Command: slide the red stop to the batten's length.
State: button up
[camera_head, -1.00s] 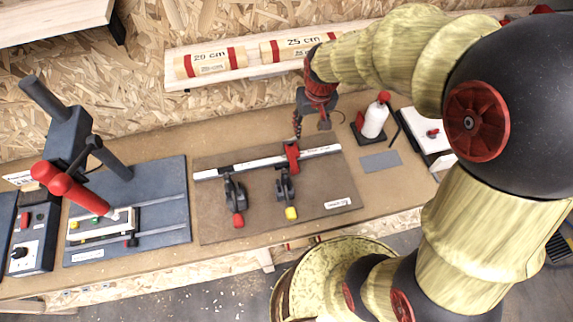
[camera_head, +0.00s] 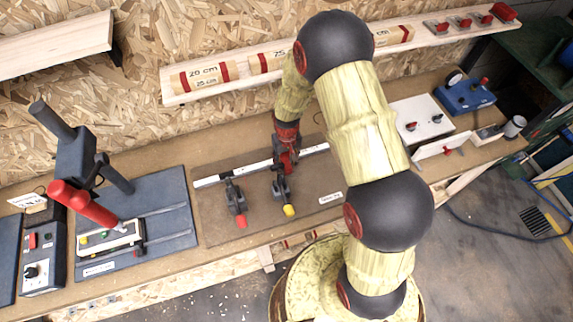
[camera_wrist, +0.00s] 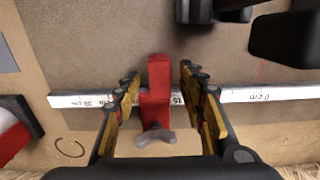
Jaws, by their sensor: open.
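The red stop (camera_wrist: 157,88) sits on the white scale rail (camera_wrist: 262,94), beside the 15 mark in the wrist view. The 0 cm end is at the right. My gripper (camera_wrist: 160,82) is open, with one finger on each side of the stop and gaps showing between. In the head view the rail (camera_head: 236,176) crosses the brown board, and my gripper is down over it, largely hiding the stop.
Two black toggle clamps stand in front of the rail, one red-tipped (camera_head: 236,200) and one yellow-tipped (camera_head: 283,190). A blue-grey press fixture with a red handle (camera_head: 82,203) stands at the left.

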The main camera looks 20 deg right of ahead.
jog(key=shift+f, duration=1.1)
jog(key=shift+c, duration=1.2)
jog(key=c, duration=0.7)
grip_shut()
